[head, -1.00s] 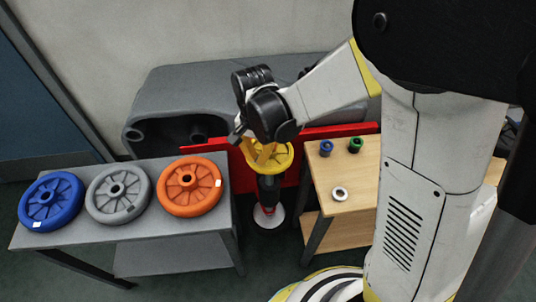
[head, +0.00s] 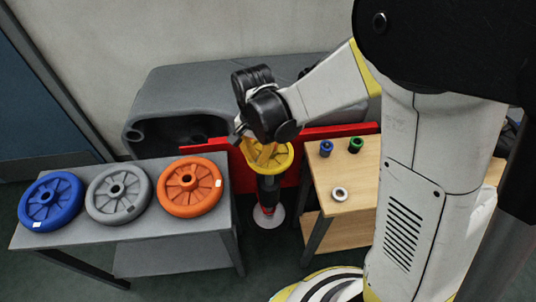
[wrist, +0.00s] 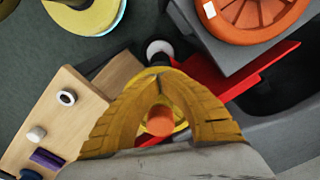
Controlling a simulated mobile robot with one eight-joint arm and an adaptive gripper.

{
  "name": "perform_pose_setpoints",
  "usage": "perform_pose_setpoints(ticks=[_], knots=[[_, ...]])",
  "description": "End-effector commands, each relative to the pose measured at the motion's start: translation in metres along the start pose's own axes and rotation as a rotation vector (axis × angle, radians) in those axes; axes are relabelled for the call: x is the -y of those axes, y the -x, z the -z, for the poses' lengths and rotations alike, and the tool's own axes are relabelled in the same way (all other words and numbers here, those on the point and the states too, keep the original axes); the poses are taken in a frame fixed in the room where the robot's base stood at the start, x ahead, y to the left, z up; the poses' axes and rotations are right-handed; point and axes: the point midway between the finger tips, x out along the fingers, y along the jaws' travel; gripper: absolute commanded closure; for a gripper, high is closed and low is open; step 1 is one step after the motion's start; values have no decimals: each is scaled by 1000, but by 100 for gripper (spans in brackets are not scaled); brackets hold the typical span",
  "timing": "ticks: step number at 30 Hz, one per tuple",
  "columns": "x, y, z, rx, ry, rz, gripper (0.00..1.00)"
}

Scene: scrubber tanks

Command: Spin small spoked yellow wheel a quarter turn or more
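The small spoked yellow wheel (head: 284,162) sits on top of a dark and red post between the two tables. In the wrist view, parts of its yellow rim (wrist: 177,74) show behind my fingers. My gripper (head: 265,160) reaches down over the wheel from above. In the wrist view my gripper's (wrist: 160,82) orange-yellow fingers meet at the tips, forming a pointed arch. A round orange piece shows between them. The fingers and wrist hide much of the wheel. I cannot tell whether a spoke is pinched or whether the tips touch the wheel.
Blue (head: 51,203), grey (head: 118,194) and orange (head: 190,187) wheels lie on the grey table (head: 150,238) at left. A wooden table (head: 362,185) with a white ring (head: 340,194) and small blue and green pieces stands at right. A red panel (head: 330,131) is behind.

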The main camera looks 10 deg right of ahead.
Motion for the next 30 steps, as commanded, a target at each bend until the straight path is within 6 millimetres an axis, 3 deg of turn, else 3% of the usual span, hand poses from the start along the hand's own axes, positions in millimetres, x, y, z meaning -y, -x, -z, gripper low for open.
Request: perform_pose_setpoints(ticks=[30], knots=[[0,-19,0,0,0,0,100]])
